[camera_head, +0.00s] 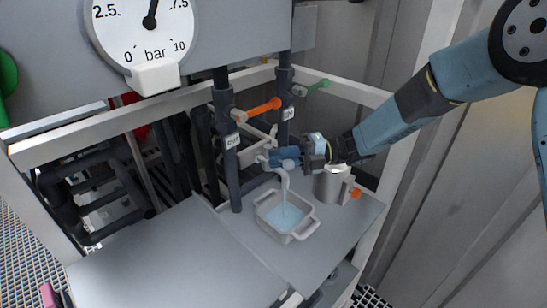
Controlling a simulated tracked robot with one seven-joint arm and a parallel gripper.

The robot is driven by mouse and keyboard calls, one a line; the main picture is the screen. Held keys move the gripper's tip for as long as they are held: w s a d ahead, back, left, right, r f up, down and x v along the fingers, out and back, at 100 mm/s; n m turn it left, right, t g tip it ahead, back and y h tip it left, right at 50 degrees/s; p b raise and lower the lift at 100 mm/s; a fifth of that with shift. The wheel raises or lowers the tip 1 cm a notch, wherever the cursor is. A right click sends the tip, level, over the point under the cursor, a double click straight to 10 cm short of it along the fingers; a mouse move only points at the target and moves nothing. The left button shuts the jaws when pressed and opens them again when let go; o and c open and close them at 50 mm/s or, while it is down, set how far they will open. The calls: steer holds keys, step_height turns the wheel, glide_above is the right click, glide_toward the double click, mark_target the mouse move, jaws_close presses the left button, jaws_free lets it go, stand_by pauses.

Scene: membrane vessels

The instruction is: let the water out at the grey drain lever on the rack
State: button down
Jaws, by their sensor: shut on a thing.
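The drain tap's pale grey spout (284,180) sticks out from the rack's pipework and curves down. A thin pale blue stream (284,197) runs from it into a light grey two-handled basin (306,229), which has blue water (283,217) in it. My gripper (284,156) reaches in from the right, just above the spout, and is shut on the grey drain lever (290,164). The fingers hide most of the lever, so its exact angle is hard to tell.
An orange lever (262,110) on the OUT pipe and a green lever (318,85) on the IN pipe are above. A metal cylinder (328,187) with an orange part stands under my wrist. A bar gauge (145,30) hangs upper left. The grey shelf (185,255) is clear at left.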

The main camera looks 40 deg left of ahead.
steer(key=shift+f, duration=0.25)
steer(key=c, duration=1.2)
jaws_free()
steer(key=shift+w, duration=0.1)
steer(key=shift+c, duration=0.2)
steer(key=shift+r, duration=0.1)
steer(key=shift+v, duration=3.75)
